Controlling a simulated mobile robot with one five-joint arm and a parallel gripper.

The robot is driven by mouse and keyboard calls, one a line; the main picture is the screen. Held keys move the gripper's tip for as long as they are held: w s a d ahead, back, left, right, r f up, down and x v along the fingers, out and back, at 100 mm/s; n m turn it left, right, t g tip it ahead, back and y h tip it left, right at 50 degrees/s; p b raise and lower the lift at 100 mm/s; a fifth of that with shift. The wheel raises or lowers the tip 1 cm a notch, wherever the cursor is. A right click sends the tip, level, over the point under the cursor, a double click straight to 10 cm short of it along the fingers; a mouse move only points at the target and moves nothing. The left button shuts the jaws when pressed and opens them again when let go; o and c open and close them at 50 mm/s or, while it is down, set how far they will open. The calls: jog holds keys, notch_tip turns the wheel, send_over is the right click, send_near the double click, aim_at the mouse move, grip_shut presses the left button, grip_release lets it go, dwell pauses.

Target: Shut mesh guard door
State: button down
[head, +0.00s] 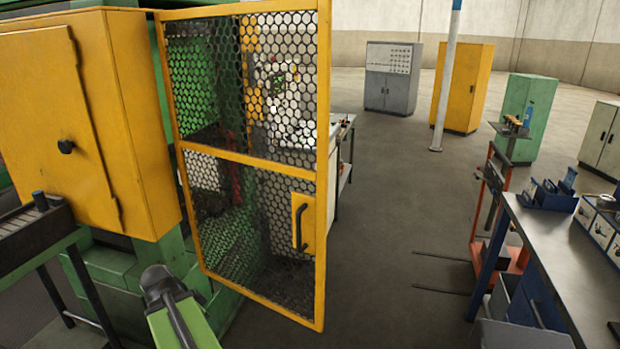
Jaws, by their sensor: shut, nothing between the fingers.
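The mesh guard door (248,158) has a yellow frame and dark hexagonal mesh in an upper and a lower panel. It stands open, swung out from the green machine (120,275), its left edge beside the yellow cabinet. A black bar handle (300,228) sits on a yellow plate near its free right edge. My gripper (156,278) is low in the view, at the end of my green arm, left of the door's lower part. It is shut and empty, and appears apart from the door. Its fingertips are hard to make out.
A yellow cabinet (80,120) with a black knob is at the left, above a dark tray (38,245) on a stand. The grey floor (385,215) between door and bench is mostly clear.

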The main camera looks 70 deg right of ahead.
jog(key=s+d+r+m+g+p, duration=0.1)
jog(key=s+d+r+m+p, duration=0.15)
jog(key=r+p, duration=0.45)
jog(key=s+d+r+m+p, duration=0.2)
jog(key=s+d+r+p, duration=0.15)
jog(key=r, duration=0.45)
jog(key=s+d+r+m+g+p, duration=0.1)
jog(key=s+d+r+m+p, duration=0.2)
jog(key=r+p, duration=0.45)
jog(key=m+g+p, duration=0.1)
jog(key=m+p, duration=0.5)
jog(key=p, duration=0.6)
send_near(314, 212)
jog(key=a+r, duration=0.2)
jog(key=a, duration=0.5)
jog(key=shift+h, duration=0.4)
jog(key=shift+d+r+b+x, duration=0.2)
jog(key=shift+d+b+x, duration=0.25)
jog(key=shift+b+x, duration=1.25)
jog(key=shift+d+r+b+x, duration=0.35)
jog(key=shift+b+x, duration=0.65)
jog(key=shift+x, duration=1.4)
jog(key=shift+d+r+b+x, duration=0.1)
jog(key=shift+d+b+x, duration=0.5)
jog(key=shift+b+x, duration=1.1)
jog(key=shift+s+d+f+p, duration=0.1)
jog(key=shift+s+f+p, duration=0.05)
jog(key=shift+f+p, duration=0.15)
